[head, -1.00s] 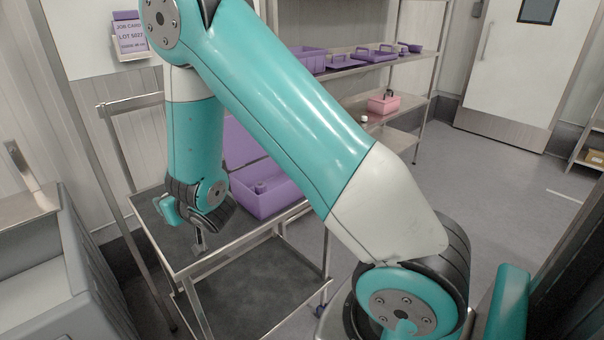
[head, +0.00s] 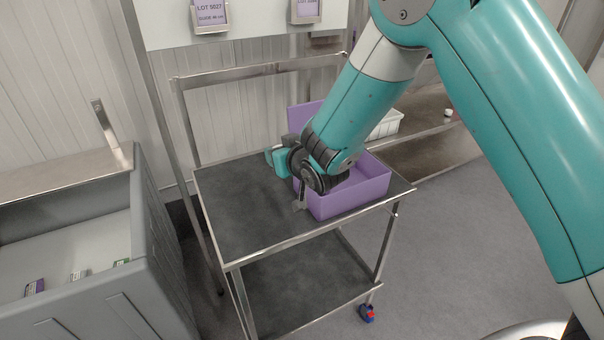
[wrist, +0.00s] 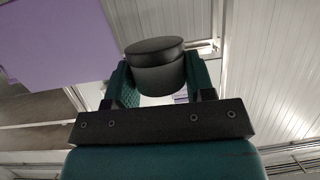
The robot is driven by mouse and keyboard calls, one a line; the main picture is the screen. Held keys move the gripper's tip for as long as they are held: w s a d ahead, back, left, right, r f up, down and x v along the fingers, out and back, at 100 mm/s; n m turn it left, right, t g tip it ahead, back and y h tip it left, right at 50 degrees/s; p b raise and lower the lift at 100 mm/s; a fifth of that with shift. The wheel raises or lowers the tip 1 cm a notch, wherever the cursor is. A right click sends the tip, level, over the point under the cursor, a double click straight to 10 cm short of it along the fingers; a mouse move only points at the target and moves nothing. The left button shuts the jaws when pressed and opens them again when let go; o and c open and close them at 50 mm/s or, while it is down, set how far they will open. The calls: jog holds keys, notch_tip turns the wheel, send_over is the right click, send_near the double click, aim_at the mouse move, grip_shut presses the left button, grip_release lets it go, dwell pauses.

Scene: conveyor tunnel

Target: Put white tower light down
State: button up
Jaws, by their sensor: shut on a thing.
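My gripper (wrist: 158,88) is shut on a round-ended thing, which I take to be the white tower light (wrist: 157,52). Only its dark cylindrical end shows in the wrist view, between the two teal-green fingers; whether its body is white cannot be told.
The purple box, its lid raised, fills the right part of the cart top; the left part is clear. A white bin (head: 386,124) stands behind. A grey tub (head: 110,290) with several small items is at left. Label holders (head: 209,17) hang above.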

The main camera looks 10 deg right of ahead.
jog(key=a+r+n+y, duration=0.2)
jog(key=a, duration=0.6)
jog(key=p, duration=0.6)
send_over(257, 225)
jog(key=shift+g, duration=0.4)
notch_tip(257, 225, down, 16)
jog(key=shift+f, duration=0.1)
jog(key=shift+f+p, duration=0.3)
jog(key=shift+f, duration=1.65)
jog(key=shift+f, duration=0.2)
jog(key=o, duration=1.3)
jog(key=shift+c, duration=0.2)
jog(key=shift+r, duration=0.1)
